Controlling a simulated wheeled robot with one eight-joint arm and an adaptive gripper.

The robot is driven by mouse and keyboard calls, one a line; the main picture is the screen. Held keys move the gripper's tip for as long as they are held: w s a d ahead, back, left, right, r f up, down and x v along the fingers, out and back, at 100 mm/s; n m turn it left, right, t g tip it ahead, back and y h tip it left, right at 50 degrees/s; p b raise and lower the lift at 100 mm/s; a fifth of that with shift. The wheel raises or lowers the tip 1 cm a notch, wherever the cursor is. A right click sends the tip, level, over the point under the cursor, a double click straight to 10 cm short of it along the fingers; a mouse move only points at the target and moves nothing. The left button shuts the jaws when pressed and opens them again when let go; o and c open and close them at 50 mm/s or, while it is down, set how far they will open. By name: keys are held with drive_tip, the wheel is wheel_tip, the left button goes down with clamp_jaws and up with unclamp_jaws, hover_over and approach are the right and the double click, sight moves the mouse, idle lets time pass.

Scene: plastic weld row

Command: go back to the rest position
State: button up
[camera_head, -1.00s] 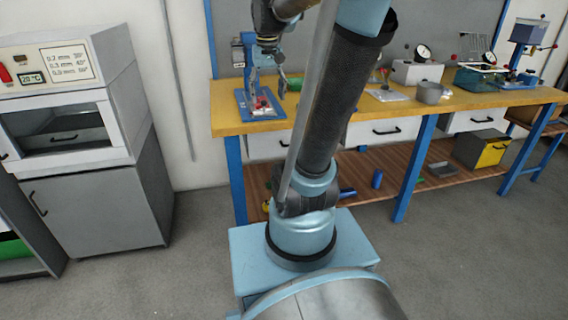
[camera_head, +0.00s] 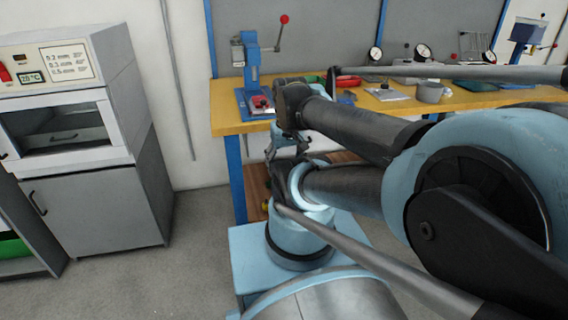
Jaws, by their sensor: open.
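My gripper (camera_head: 286,148) hangs at the end of my folded arm, near the middle of the head view. It is close above my own base and in front of the bench's front edge. Its fingers point down and look apart, with nothing seen between them. The wrist and forearm run from it to the right, and my large elbow covers the lower right of the view.
A yellow-topped workbench (camera_head: 228,112) stands ahead, with a blue press (camera_head: 252,72) with a red-knobbed lever at its left end. A grey oven (camera_head: 62,125) is at left. Grey floor (camera_head: 150,285) lies clear between.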

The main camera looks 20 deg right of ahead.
idle(0.3)
drive_tip(key=shift+w+f, duration=0.2)
drive_tip(key=shift+w, duration=0.3)
